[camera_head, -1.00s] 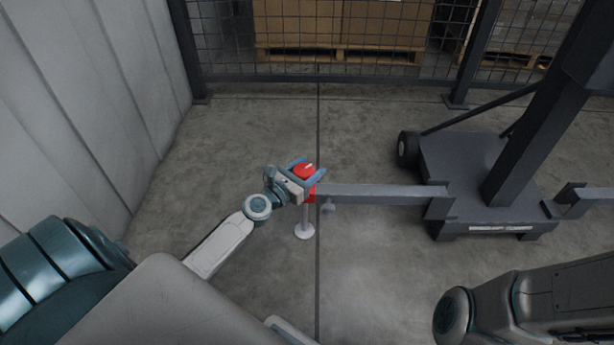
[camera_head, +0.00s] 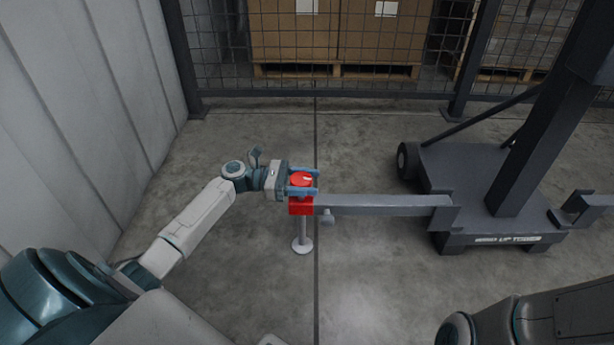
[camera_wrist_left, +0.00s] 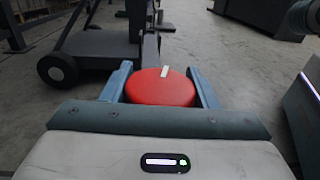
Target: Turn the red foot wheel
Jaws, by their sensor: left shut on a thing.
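The red foot wheel (camera_head: 301,179) is a round red disc with a short white mark on top. It sits on a red block (camera_head: 301,207) at the end of a grey outrigger beam (camera_head: 385,204), above a thin post with a round foot pad (camera_head: 302,245). My left gripper (camera_head: 304,181) is shut on the wheel from the left, one finger on each side. In the left wrist view the wheel (camera_wrist_left: 160,88) lies between the two blue fingers, its white mark near the far rim. My right gripper is not in view.
The beam joins a dark wheeled base (camera_head: 470,185) with a mast (camera_head: 530,130) at the right. A pale panel wall (camera_head: 90,120) stands at the left. A mesh fence (camera_head: 330,50) with boxes behind it closes the back. Open concrete floor lies around the post.

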